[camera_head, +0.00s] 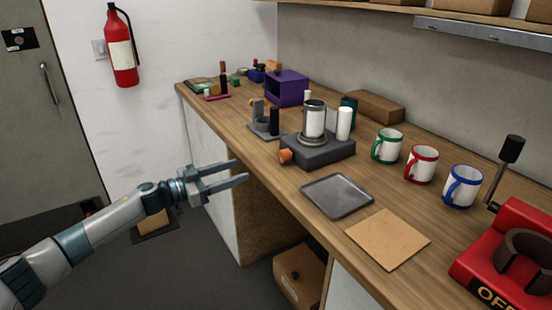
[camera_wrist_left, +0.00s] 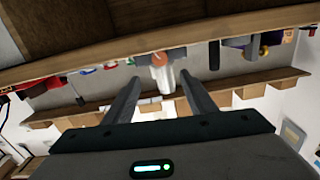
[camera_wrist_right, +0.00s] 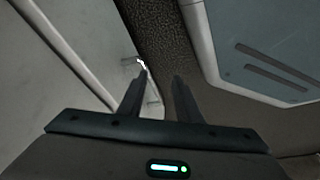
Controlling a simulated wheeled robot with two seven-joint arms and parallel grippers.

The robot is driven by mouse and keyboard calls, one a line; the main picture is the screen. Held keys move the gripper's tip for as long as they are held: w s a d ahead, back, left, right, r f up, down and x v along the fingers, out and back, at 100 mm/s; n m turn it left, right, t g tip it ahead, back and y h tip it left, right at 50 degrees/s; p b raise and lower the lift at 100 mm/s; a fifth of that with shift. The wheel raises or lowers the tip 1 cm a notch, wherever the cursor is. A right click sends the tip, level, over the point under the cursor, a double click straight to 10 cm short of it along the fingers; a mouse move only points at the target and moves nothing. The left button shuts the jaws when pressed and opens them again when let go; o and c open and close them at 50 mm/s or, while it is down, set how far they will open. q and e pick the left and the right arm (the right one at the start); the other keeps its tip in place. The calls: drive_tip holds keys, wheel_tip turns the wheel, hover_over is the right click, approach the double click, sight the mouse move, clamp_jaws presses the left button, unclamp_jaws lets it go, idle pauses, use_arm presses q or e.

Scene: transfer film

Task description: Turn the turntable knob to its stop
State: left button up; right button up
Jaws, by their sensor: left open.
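The turntable (camera_head: 318,152) is a dark grey block on the wooden bench, with a white cylinder (camera_head: 313,120) in a metal holder on top. Its orange knob (camera_head: 285,155) sticks out at the front left of the block. The knob also shows in the left wrist view (camera_wrist_left: 159,58), between and beyond the fingers. My left gripper (camera_head: 241,170) is open and empty, in front of the bench edge, left of the knob and apart from it. My right gripper (camera_wrist_right: 158,80) shows only in its wrist view, with its fingers apart and nothing between them.
A grey tray (camera_head: 337,196) and a tan board (camera_head: 388,239) lie right of the turntable. Three mugs, including a red one (camera_head: 421,165), stand behind them. A red press (camera_head: 512,262) is at the right. A purple box (camera_head: 287,88) stands farther back. Small stands crowd the turntable's left.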

sight(281, 157)
use_arm(q)
drive_tip(key=x, duration=1.4)
drive_tip(key=shift+w+d+f, duration=0.1)
drive_tip(key=shift+w+d, duration=0.1)
drive_tip(key=shift+d, duration=0.1)
drive_tip(key=c, duration=1)
